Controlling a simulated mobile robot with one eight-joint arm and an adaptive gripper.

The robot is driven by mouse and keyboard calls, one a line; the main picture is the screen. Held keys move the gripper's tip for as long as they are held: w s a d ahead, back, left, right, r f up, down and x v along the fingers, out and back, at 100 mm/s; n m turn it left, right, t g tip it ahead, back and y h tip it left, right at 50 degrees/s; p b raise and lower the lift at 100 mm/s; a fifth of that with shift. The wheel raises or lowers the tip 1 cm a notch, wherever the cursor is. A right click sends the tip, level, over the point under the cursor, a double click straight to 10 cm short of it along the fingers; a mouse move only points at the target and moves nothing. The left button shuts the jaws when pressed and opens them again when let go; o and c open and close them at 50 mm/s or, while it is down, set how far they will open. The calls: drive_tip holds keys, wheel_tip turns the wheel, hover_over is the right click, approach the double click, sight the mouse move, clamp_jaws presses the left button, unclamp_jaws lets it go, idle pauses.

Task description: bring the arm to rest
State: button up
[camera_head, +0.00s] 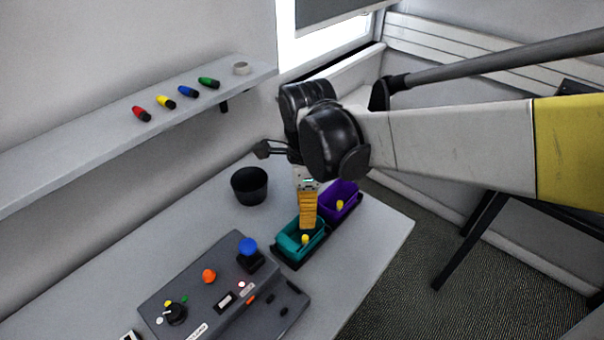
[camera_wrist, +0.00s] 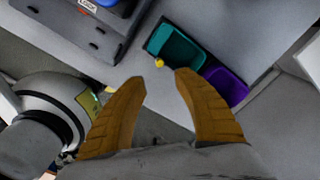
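My gripper shows orange ribbed fingers in the head view (camera_head: 308,222), pointing down in front of the bins. In the wrist view the two fingers (camera_wrist: 158,82) stand well apart with nothing between them. A teal bin (camera_head: 287,241) and a purple bin (camera_head: 350,195) sit side by side on the table, each with a small yellow knob in the head view. The teal bin (camera_wrist: 172,48) and the purple bin (camera_wrist: 228,86) lie beyond my fingertips in the wrist view. I cannot tell the height of my fingertips above the teal bin.
A dark control box (camera_head: 215,290) with a blue button (camera_head: 248,246) and an orange button (camera_head: 209,276) stands left of the bins. A black cup (camera_head: 250,187) is behind.

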drive_tip(key=shift+r, duration=0.75)
drive_tip(key=s+d+r+n+t, duration=0.2)
drive_tip(key=s+d+n+t, duration=0.1)
drive_tip(key=d+n, duration=0.4)
drive_tip(key=s+d+r+n+t, duration=0.1)
drive_tip(key=s+d+n+t, duration=0.3)
drive_tip(key=d+n, duration=0.4)
drive_tip(key=s+n, duration=0.1)
drive_tip(key=n, duration=0.2)
drive_tip(key=shift+r, duration=0.4)
drive_tip(key=shift+a, duration=0.1)
idle(0.4)
